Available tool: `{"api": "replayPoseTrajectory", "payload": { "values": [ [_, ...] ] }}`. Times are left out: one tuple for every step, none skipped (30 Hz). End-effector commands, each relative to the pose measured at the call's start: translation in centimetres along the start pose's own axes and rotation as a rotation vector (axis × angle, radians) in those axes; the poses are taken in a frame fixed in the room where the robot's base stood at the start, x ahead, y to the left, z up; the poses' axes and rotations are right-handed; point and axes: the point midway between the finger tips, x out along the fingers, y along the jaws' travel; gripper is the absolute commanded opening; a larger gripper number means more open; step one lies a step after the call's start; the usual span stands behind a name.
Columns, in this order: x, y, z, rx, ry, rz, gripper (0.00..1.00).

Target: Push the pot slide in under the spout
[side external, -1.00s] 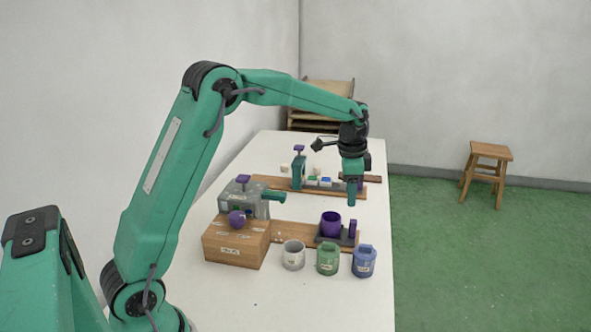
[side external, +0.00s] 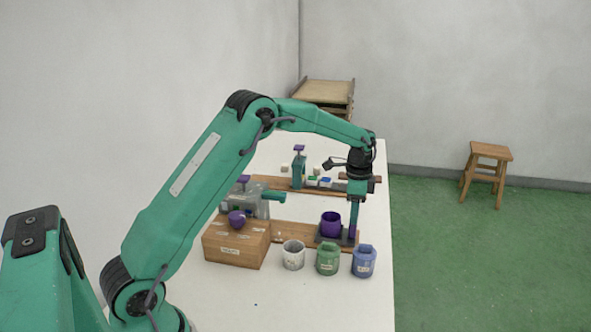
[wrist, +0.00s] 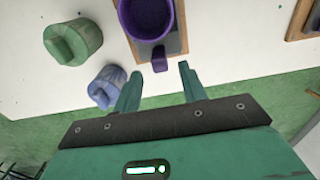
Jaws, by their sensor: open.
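The purple pot (side external: 331,223) sits on a dark slide plate (side external: 322,239) at the right end of a wooden rail board (side external: 290,235). A purple upright handle stands at the slide's right end; it shows in the wrist view (wrist: 159,59). The teal spout (side external: 274,196) sticks out from a grey machine (side external: 245,202) to the left of the pot. My gripper (side external: 354,230) points down at the slide's right end, beside the handle. In the wrist view my gripper (wrist: 156,82) is open, its fingers apart on either side of the handle's end. Contact cannot be told.
A wooden box (side external: 237,244) stands at left. A second board with coloured blocks lies behind. The table's right edge is close to my gripper.

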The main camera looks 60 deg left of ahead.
Motion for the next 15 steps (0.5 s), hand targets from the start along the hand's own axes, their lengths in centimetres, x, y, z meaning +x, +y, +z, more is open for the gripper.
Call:
{"api": "replayPoseTrajectory", "payload": {
  "values": [
    [0.7, 0.1, 0.0, 0.0, -0.002, 0.003, 0.42],
    [1.0, 0.1, 0.1, 0.0, -0.003, 0.004, 0.42],
    [1.5, 0.1, 0.1, 0.0, -0.002, 0.003, 0.42],
    [1.9, 0.1, 0.0, 0.0, -0.002, 0.003, 0.42],
    [2.2, 0.1, 0.0, 0.0, -0.002, 0.003, 0.42],
    [2.7, 0.1, 0.0, 0.0, -0.002, 0.003, 0.42],
    [3.1, 0.1, 0.0, 0.0, -0.002, 0.003, 0.42],
    [3.5, 0.1, 0.0, 0.0, -0.002, 0.002, 0.42],
    [3.9, 0.1, 0.1, 0.0, -0.002, 0.003, 0.42],
    [4.3, 0.1, 0.0, 0.0, -0.002, 0.003, 0.42],
    [4.6, 0.1, 0.0, 0.0, -0.001, 0.002, 0.42],
    [5.0, 0.1, 0.0, 0.0, -0.001, 0.002, 0.42],
    [5.2, 0.1, 0.0, 0.0, -0.002, 0.002, 0.42],
    [5.5, 0.1, 0.0, 0.0, -0.002, 0.003, 0.42],
    [5.7, 0.1, 0.0, 0.0, -0.002, 0.002, 0.42]
  ]
}}
